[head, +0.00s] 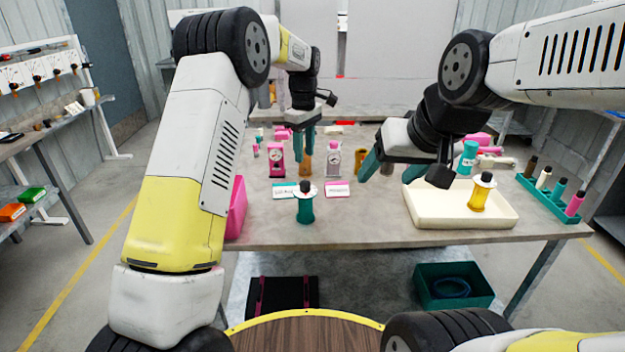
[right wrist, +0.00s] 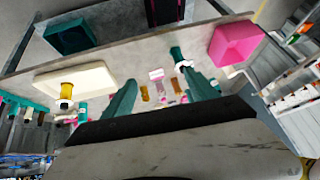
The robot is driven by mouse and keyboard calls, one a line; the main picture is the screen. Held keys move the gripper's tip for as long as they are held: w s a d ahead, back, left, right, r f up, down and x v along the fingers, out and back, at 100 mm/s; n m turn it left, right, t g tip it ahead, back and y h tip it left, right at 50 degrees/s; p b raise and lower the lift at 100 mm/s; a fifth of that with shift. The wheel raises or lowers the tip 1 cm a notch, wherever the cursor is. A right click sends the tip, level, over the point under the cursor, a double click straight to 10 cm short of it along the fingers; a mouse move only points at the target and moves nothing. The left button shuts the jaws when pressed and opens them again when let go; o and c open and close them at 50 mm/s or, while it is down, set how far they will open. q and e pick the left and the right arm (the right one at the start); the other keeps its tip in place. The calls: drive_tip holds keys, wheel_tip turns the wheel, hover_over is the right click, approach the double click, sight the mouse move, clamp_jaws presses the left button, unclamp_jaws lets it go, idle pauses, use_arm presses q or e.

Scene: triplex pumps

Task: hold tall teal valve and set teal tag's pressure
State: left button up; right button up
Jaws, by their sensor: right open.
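The tall teal valve (head: 305,205), with a black knob on a pale collar, stands upright near the table's front edge. It also shows in the right wrist view (right wrist: 177,54). The teal tag (head: 286,191) lies flat just behind and left of it. A pink tag (head: 337,190) lies to its right. Behind stand a pink gauge unit (head: 276,157) and a grey one (head: 334,157). My left gripper (head: 303,148) points down behind the valve, over the gauge row; its opening is unclear. My right gripper (head: 398,168) is open and empty, right of the valve; its fingers (right wrist: 162,88) are well apart.
A cream tray (head: 465,219) with a yellow valve (head: 482,193) stands at the right. A teal rack (head: 553,197) holds several coloured pegs. A pink bin (head: 237,208) at the left edge is partly hidden by my left arm. The table front around the teal valve is clear.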

drive_tip(key=w+f+t, duration=0.1)
drive_tip(key=w+f, duration=0.3)
drive_tip(key=w, duration=0.9)
drive_tip(key=n+t+y, duration=0.2)
drive_tip(key=n+t, duration=0.1)
drive_tip(key=n, duration=0.1)
hover_over(310, 205)
drive_tip(key=s+d, duration=0.3)
drive_tip(key=d, duration=0.5)
wheel_tip(310, 205, down, 16)
drive_tip(key=r, duration=0.1)
drive_tip(key=a+f+y, duration=0.1)
drive_tip(key=f, duration=0.2)
drive_tip(key=a+f+n+y, duration=0.1)
drive_tip(key=a+f, duration=0.1)
drive_tip(key=a+f+y, duration=0.1)
drive_tip(key=a+f, duration=0.1)
drive_tip(key=f, duration=0.1)
drive_tip(key=shift+s+a+f+n, duration=0.1)
drive_tip(key=shift+s+f+n, duration=0.2)
drive_tip(key=shift+s+n, duration=0.1)
drive_tip(key=shift+w+a+f, duration=0.1)
drive_tip(key=shift+a+f, duration=0.05)
drive_tip(key=shift+t, duration=0.3)
drive_tip(key=x, duration=0.7)
drive_tip(key=shift+w+a, duration=0.1)
drive_tip(key=shift+a, duration=0.1)
drive_tip(key=shift+c, duration=0.5)
